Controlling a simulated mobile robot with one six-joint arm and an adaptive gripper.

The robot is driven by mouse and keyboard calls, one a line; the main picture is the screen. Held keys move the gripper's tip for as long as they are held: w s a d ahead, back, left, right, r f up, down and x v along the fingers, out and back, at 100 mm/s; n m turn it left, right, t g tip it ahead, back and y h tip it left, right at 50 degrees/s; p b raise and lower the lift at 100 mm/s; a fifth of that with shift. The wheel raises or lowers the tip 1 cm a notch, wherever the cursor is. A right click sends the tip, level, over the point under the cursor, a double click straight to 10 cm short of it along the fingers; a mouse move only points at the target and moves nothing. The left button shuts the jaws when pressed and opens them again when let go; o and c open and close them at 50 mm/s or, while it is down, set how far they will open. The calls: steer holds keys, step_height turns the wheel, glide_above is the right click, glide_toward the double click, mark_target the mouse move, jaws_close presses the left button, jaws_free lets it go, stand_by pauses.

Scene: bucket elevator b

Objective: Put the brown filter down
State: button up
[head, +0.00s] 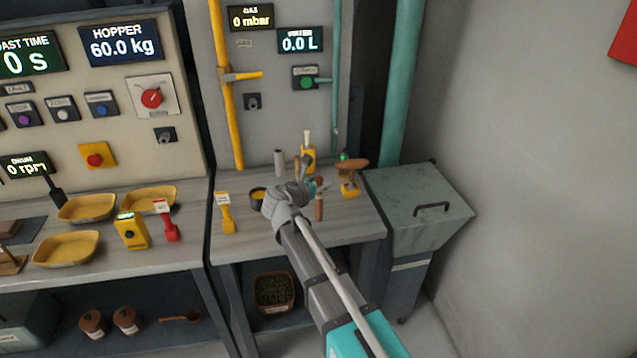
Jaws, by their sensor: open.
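A slim brown cylinder, likely the brown filter (319,205), stands upright on the right-hand bench, just right of my gripper. My gripper (311,175) is over this bench with its fingers open. The cylinder's upper end is close to the fingertips; I cannot tell whether they touch. Nothing is clearly held between the fingers. My arm hides part of the bench in front.
A light grey cylinder (279,163) and a yellow tool (308,158) stand behind my gripper. A brown-topped yellow item (350,188) is at right, a dark round tin (257,198) and yellow tagged tool (227,218) at left. Bare bench (345,230) shows at front right.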

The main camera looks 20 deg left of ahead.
steer(key=p+v, duration=0.3)
steer(key=v, duration=0.8)
steer(key=shift+s, duration=0.3)
steer(key=shift+r, duration=0.1)
stand_by(0.3)
steer(key=w+d+f+m+g+h, duration=0.1)
steer(key=d+f+m+g, duration=0.15)
steer(key=d+m, duration=0.4)
steer(key=w+d+f+m+g, duration=0.1)
steer(key=d+f+m+g, duration=0.15)
steer(key=d, duration=0.75)
steer(key=w+d+f+m+g+h, duration=0.1)
steer(key=w+d+f+m+g, duration=0.15)
steer(key=d+m, duration=0.5)
steer(key=s+d+f+m+g+y, duration=0.2)
steer(key=s+d+m, duration=0.1)
steer(key=d+m, duration=0.2)
steer(key=s+d+f+m+g+y, duration=0.1)
steer(key=s+d+m, duration=0.3)
steer(key=d, duration=0.5)
steer(key=s+d+f+m+g+y, duration=0.2)
steer(key=s+d+m+g, duration=0.1)
steer(key=d+m, duration=0.4)
steer(key=shift+s+d+f+m+g+y, duration=0.3)
steer(key=shift+d+m+g, duration=0.05)
steer(key=shift+d, duration=0.2)
